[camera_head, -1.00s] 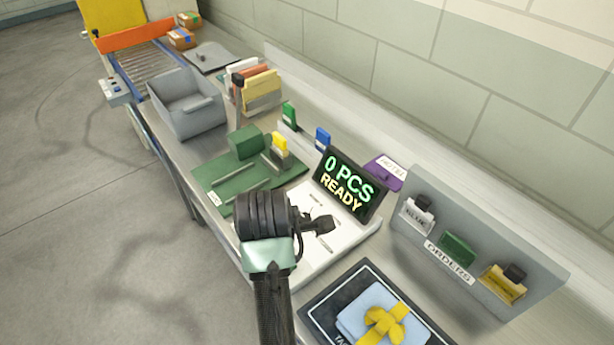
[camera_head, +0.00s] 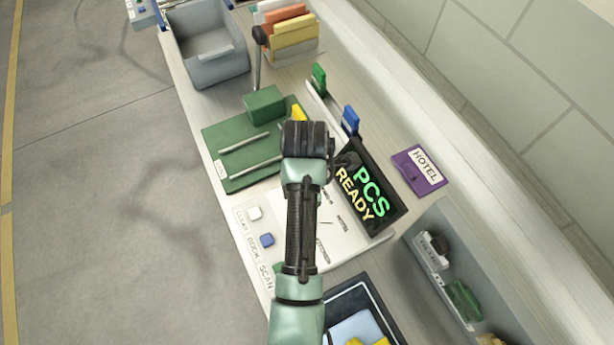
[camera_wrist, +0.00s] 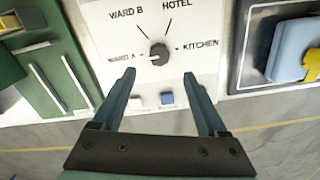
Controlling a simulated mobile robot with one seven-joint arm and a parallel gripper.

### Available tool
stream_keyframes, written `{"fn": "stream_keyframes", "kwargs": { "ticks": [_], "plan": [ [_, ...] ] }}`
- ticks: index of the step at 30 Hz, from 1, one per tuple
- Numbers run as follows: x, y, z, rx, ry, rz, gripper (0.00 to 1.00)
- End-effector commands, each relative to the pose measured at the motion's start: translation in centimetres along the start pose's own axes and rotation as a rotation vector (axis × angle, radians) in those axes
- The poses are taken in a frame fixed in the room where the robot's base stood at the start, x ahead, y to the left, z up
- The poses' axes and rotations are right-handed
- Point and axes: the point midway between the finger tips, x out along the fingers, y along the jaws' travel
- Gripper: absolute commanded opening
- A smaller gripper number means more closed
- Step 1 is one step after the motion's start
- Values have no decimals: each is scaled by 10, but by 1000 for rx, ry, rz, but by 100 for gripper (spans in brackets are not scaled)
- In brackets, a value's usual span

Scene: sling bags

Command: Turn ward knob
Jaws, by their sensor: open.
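The dark round knob (camera_wrist: 159,54) sits on a white panel (camera_wrist: 98,40), ringed by the labels WARD A, WARD B, HOTEL and KITCHEN. A small light mark on the knob appears to face left, towards WARD A. My gripper (camera_wrist: 161,86) is open, with its two fingers apart and nothing between them. In the wrist view the knob appears beyond the fingertips, roughly centred between them; I cannot tell the remaining distance. In the head view my wrist covers the knob, and the panel (camera_head: 343,225) shows beside my arm.
A display (camera_head: 366,192) reading "PCS READY" stands close by my gripper. A green board (camera_head: 222,150) with rods lies to the left. Buttons (camera_head: 266,240) line the panel's front.

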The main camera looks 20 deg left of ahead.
Motion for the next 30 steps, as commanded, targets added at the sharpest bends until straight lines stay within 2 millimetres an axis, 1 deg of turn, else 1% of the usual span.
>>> {"fn": "stream_keyframes", "kwargs": {
  "ticks": [3,6,10,12,16,24,26,30],
  "plan": [
    [24,-1,0,0,2,-5,76],
    [44,-1,0,0,1,-4,76],
    [61,0,0,0,0,-1,76],
    [68,0,0,0,0,-1,76],
    [74,0,0,0,-1,1,76],
    [75,0,1,1,-1,2,76],
    [75,0,1,1,-1,2,67],
    [75,0,1,1,-1,2,42]
  ]
}}
